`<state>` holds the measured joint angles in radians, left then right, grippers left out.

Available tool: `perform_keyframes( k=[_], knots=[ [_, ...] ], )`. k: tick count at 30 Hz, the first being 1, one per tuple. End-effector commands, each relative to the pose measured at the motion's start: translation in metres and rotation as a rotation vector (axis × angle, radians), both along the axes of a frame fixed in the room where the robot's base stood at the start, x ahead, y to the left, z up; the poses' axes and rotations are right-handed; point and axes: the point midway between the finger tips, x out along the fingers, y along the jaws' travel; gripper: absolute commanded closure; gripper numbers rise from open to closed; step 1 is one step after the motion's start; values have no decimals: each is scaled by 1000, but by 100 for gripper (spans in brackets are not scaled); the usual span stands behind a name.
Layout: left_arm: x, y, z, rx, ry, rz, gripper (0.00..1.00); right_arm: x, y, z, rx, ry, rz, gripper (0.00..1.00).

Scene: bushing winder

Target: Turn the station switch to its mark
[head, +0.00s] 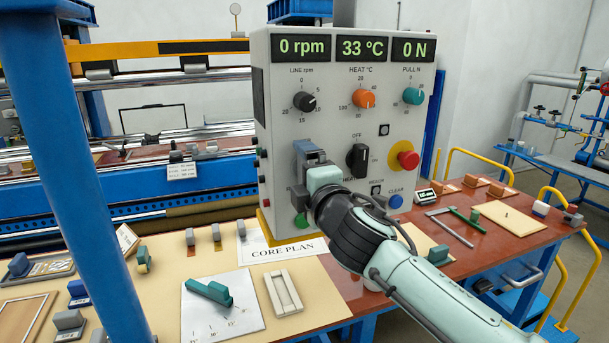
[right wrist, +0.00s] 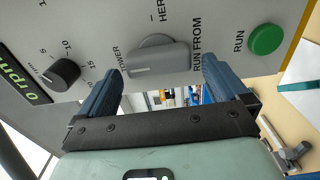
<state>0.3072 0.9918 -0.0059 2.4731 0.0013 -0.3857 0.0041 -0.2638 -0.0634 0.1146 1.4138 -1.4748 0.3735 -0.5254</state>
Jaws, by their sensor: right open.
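The grey switch knob (right wrist: 158,62) sits on the panel in the right wrist view, beside lettering that reads "RUN FROM" and partly "HERE". My right gripper (right wrist: 163,75) is open, with one blue finger on each side of the knob. A small gap shows at each side; contact cannot be told. In the head view my right gripper (head: 308,150) is up against the left half of the control panel (head: 335,115) and hides this knob. My left gripper is not in view.
Close by are the black heat knob (head: 357,160), red stop button (head: 408,160), blue clear button (head: 396,201) and green run button (right wrist: 266,40). The black line knob (head: 304,101) is above. A blue post (head: 70,170) stands at left.

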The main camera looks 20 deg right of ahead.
Motion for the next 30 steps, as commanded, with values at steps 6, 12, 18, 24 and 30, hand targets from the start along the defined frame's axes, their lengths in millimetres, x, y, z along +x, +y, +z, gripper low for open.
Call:
perform_keyframes(
  k=[6, 12, 18, 24, 30],
  knots=[
    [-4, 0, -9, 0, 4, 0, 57, -23, 1, 0, 2, -2, 0, 0],
    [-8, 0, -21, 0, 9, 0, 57, -69, 3, -1, 1, -3, -1, 0],
    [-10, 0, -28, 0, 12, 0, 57, -109, 6, -1, -1, -2, 0, 0],
    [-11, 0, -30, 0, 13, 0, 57, -130, 7, 0, 0, -1, 0, 0],
    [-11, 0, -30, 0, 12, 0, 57, -134, 8, 0, -1, 0, 1, 0]
  ],
)
